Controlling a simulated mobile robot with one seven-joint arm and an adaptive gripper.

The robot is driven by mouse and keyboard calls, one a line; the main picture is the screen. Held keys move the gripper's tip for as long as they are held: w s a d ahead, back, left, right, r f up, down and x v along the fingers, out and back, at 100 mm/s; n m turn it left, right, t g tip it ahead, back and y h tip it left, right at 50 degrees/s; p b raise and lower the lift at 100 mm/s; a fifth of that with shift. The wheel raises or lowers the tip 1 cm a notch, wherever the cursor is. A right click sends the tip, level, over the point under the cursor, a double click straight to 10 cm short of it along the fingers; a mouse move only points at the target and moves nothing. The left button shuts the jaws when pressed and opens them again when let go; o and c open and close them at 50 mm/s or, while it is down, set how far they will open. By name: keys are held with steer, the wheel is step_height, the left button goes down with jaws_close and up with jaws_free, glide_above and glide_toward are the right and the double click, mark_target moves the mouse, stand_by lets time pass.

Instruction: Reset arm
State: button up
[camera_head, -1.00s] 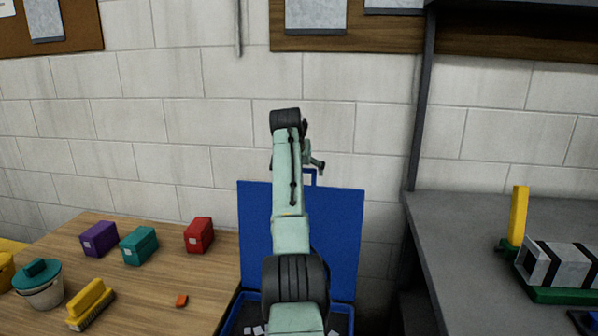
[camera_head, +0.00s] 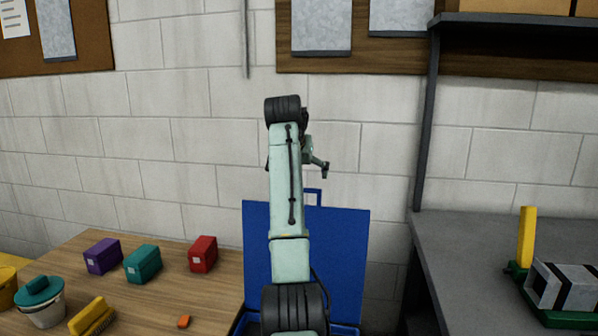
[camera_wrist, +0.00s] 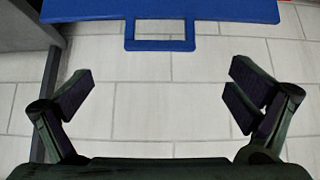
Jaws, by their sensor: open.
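My gripper (camera_wrist: 158,100) is open and empty in the wrist view, with its two fingers wide apart and pale tiles between and beyond them. In the head view my arm is raised in front of the block wall, and part of my gripper (camera_head: 318,165) shows at its right side. A blue case (camera_head: 345,250) with an upright lid stands behind my arm. The lid's edge and handle (camera_wrist: 160,44) show at the top of the wrist view, apart from the fingers. The case's inside is mostly hidden.
A wooden table (camera_head: 215,290) at the left holds a purple box (camera_head: 103,257), a teal box (camera_head: 143,264), a red box (camera_head: 203,254), a lidded bucket (camera_head: 41,302), a yellow brush (camera_head: 92,318) and an orange block (camera_head: 183,321). A grey bench (camera_head: 460,240) at the right holds a striped block (camera_head: 565,288).

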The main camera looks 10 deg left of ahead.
steer(key=shift+s+r, duration=0.45)
steer(key=shift+r, duration=0.05)
